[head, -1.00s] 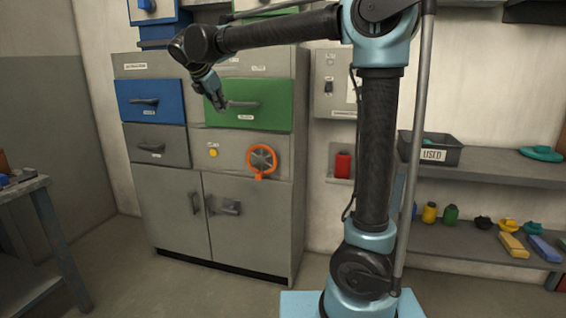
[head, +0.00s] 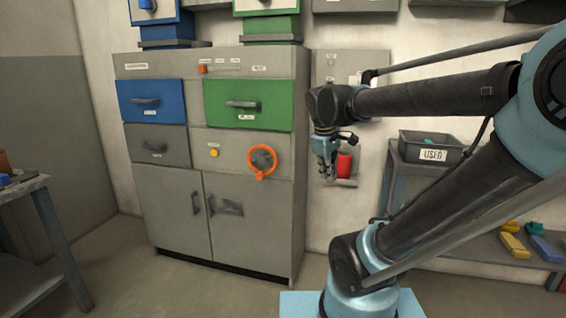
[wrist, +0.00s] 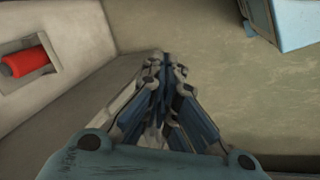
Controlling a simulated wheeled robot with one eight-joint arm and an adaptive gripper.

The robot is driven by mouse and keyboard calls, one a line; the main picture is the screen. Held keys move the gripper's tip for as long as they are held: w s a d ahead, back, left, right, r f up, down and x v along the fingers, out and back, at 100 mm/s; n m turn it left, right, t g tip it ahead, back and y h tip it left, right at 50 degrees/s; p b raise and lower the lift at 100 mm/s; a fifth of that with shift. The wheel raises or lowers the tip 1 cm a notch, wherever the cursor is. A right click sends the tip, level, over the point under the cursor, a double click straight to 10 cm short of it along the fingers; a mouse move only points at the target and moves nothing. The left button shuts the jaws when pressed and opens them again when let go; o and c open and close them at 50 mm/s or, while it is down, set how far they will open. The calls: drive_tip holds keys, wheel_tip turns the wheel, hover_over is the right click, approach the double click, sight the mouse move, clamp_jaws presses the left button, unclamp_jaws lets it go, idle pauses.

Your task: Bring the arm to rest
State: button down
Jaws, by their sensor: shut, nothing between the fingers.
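My gripper (head: 328,172) hangs pointing down at the end of my arm, in front of the wall just right of the grey cabinet (head: 245,222). Its fingers are together and empty. In the wrist view my gripper (wrist: 160,62) shows its closed fingers against the wall's foot and the floor. My arm is folded toward the right, with its elbow at the right edge of the head view.
The cabinet has a blue drawer (head: 150,112), a green drawer (head: 262,118) and an orange ring handle (head: 262,175). A red item (head: 344,165) sits in a wall recess close behind my gripper. A USED bin (head: 433,157) stands on the right shelf. Floor before the cabinet is clear.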

drive_tip(key=s+d+f+m, duration=0.2)
drive_tip(key=s+f+m, duration=0.2)
drive_tip(key=s+f, duration=0.2)
drive_tip(key=s+d+f+m+y, duration=0.1)
drive_tip(key=s+d+f+m, duration=0.1)
drive_tip(key=s+f+m, duration=0.3)
wheel_tip(320, 180, down, 3)
drive_tip(key=shift+s+d+f+g+y, duration=0.1)
drive_tip(key=shift+s+d+g+y, duration=0.25)
drive_tip(key=shift+s, duration=0.25)
drive_tip(key=shift+w+f, duration=0.15)
drive_tip(key=shift+w, duration=0.3)
